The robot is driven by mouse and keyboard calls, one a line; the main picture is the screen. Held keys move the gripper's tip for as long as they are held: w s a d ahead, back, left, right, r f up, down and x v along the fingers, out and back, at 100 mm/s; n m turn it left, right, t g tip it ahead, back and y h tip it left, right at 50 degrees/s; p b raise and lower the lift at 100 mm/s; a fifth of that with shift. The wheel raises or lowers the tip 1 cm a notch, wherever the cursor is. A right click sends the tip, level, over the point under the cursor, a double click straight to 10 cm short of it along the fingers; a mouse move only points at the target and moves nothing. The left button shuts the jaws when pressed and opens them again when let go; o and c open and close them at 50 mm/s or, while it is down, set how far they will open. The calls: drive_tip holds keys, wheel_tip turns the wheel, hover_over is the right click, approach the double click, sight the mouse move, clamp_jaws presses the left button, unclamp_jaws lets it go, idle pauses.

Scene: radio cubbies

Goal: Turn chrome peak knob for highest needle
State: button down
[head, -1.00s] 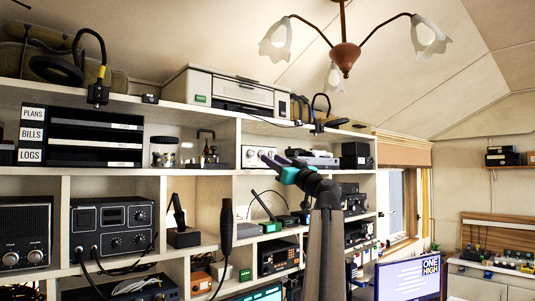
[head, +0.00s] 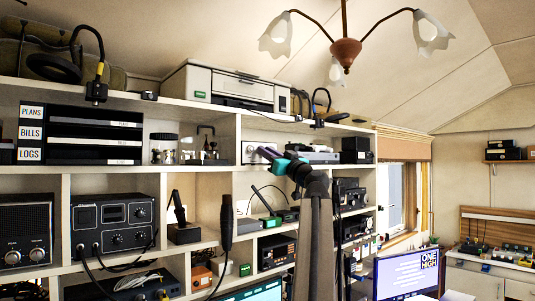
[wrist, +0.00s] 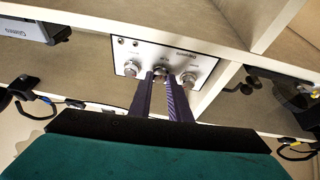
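A white panel with several chrome knobs sits in a cubby under the top shelf. In the head view the panel (head: 248,153) is partly hidden behind my gripper (head: 262,152). In the wrist view the panel (wrist: 205,68) shows a left knob (wrist: 131,68), a right knob (wrist: 188,79) and a middle knob (wrist: 160,70). My gripper (wrist: 159,75) has its two purple fingers slightly apart, with the tips on either side of the middle knob. I cannot tell whether they touch it. I see no needle, and the panel lettering is too small to read surely.
Shelf boards frame the cubby closely, with a vertical divider (wrist: 272,22) beside the panel. A printer (head: 225,83) stands on the shelf above. A black handset (head: 227,225) hangs in front of the lower cubbies. Monitors stand below.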

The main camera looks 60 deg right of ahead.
drive_tip(key=shift+m+b, duration=0.45)
drive_tip(key=shift+m, duration=0.05)
drive_tip(key=shift+m+h, duration=0.5)
drive_tip(key=shift+h, duration=0.1)
drive_tip(key=c, duration=1.6)
unclamp_jaws()
drive_tip(key=shift+c, duration=0.2)
drive_tip(key=shift+s, duration=0.1)
drive_tip(key=b+v, duration=0.5)
drive_tip(key=v, duration=0.8)
drive_tip(key=shift+s+a, duration=0.2)
drive_tip(key=shift+s, duration=0.1)
